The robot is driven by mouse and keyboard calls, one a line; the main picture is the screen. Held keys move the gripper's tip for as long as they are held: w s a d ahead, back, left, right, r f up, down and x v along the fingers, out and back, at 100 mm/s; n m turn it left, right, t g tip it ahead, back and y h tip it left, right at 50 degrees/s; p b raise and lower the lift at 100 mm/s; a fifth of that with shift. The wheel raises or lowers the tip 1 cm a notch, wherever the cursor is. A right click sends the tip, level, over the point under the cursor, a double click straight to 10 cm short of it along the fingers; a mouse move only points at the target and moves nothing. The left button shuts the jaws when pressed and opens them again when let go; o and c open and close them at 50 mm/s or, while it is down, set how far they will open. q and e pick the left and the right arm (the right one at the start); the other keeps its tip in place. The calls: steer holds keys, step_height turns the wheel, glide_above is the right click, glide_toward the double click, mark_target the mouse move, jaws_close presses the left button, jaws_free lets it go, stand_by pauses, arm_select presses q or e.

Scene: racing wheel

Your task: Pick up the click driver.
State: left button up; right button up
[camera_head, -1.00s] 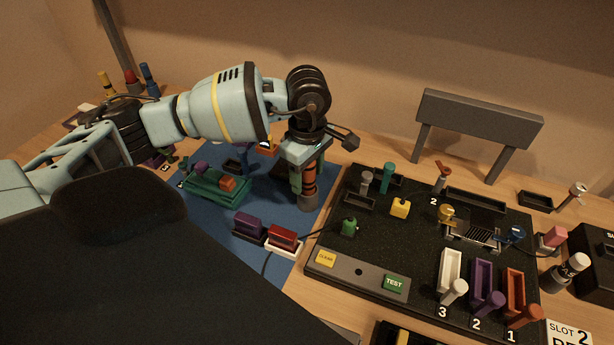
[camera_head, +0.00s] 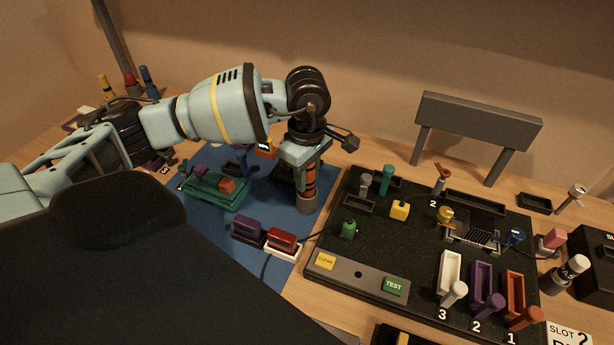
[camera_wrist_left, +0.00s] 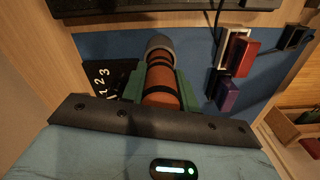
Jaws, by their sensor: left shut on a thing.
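The click driver (camera_head: 308,186) is an orange cylinder with dark bands and a grey end. It stands roughly upright over the blue mat, beside the left edge of the black board. My left gripper (camera_head: 301,178) is shut on it from above. In the left wrist view the driver (camera_wrist_left: 161,82) lies between the green fingers of my left gripper (camera_wrist_left: 160,88). Whether its grey end touches the mat is hard to tell. My right gripper is not in view.
The blue mat (camera_head: 215,220) holds a green tray (camera_head: 205,195), a purple block (camera_head: 248,228) and a red block (camera_head: 282,239). The black board (camera_head: 390,240) with knobs, slots and buttons lies to the right. A dark panel on legs (camera_head: 478,120) stands behind it.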

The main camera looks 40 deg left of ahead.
arm_select(q)
step_height(320, 180, up, 9)
steer(key=shift+r, duration=0.25)
